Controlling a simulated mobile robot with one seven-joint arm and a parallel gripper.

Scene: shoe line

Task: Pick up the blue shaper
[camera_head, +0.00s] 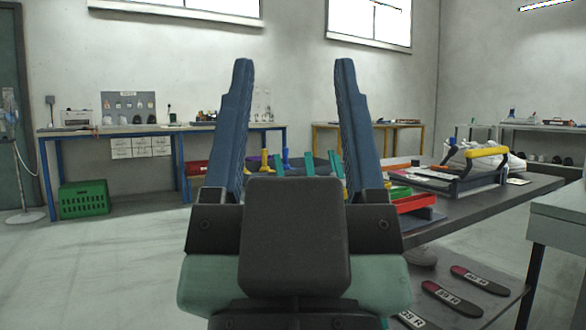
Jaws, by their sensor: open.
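My gripper (294,68) fills the middle of the head view, its two blue fingers upright and wide apart, with nothing between the tips. Beyond it, between the fingers as seen here, a small blue upright piece (286,158) stands among other coloured pieces; it may be the blue shaper, but its lower part is hidden by my gripper. A yellow upright piece (265,160) is left of it, and green pieces (308,164) are to its right. The gap in depth between my gripper and these pieces cannot be told exactly.
A dark table (525,190) extends at right, with a red tray (415,203) and a rack with a yellow handle (485,152). Insoles (452,298) lie on a lower surface. A green crate (84,199) stands under the left bench (220,128). The left floor is open.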

